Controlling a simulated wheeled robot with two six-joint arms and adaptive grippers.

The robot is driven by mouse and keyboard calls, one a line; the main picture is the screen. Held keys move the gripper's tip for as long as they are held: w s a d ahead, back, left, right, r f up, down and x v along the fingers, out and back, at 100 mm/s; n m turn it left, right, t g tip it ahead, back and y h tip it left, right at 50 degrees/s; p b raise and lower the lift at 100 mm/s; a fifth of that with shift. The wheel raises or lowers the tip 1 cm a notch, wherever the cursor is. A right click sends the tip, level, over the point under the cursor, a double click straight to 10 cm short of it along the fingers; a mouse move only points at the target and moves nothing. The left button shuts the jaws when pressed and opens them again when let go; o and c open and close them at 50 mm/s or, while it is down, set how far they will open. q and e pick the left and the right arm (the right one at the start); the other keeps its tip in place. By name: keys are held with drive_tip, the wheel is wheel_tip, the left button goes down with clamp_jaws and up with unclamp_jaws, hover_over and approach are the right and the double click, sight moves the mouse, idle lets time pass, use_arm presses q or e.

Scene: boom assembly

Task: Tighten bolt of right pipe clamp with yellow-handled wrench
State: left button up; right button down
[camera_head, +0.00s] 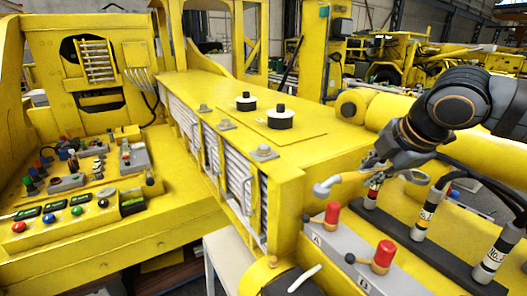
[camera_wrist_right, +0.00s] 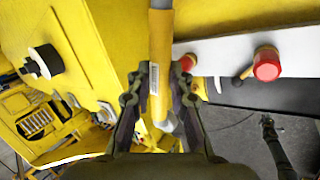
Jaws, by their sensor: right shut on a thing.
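My right gripper (camera_head: 374,163) comes in from the right, above the machine's right side. It is shut on the yellow-handled wrench (camera_head: 349,177), held roughly level. In the right wrist view the yellow handle (camera_wrist_right: 160,45) runs between the fingers (camera_wrist_right: 160,78). Black hoses with white labelled sleeves (camera_head: 425,215) stand on a dark strip below the gripper. I cannot make out the right pipe clamp or its bolt. My left gripper is out of view.
Two red-knobbed levers (camera_head: 332,213) (camera_head: 384,254) stand on a grey panel marked A and B, just below the wrench. Two black-and-white knobs (camera_head: 280,117) (camera_head: 246,102) sit on the yellow housing. A control panel with coloured buttons (camera_head: 76,210) is at left.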

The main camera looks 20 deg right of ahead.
drive_tip(key=shift+w+d, duration=0.35)
drive_tip(key=shift+w+a+r+m, duration=0.1)
drive_tip(key=shift+w+a+m, duration=0.1)
drive_tip(key=shift+a+m, duration=0.15)
drive_tip(key=shift+w+d+h, duration=0.2)
drive_tip(key=shift+d+h, duration=0.1)
drive_tip(key=shift+d, duration=0.05)
drive_tip(key=shift+w+m, duration=0.15)
drive_tip(key=shift+m, duration=0.1)
drive_tip(key=shift+w+a, duration=0.1)
drive_tip(key=shift+a, duration=0.25)
drive_tip(key=shift+d, duration=0.15)
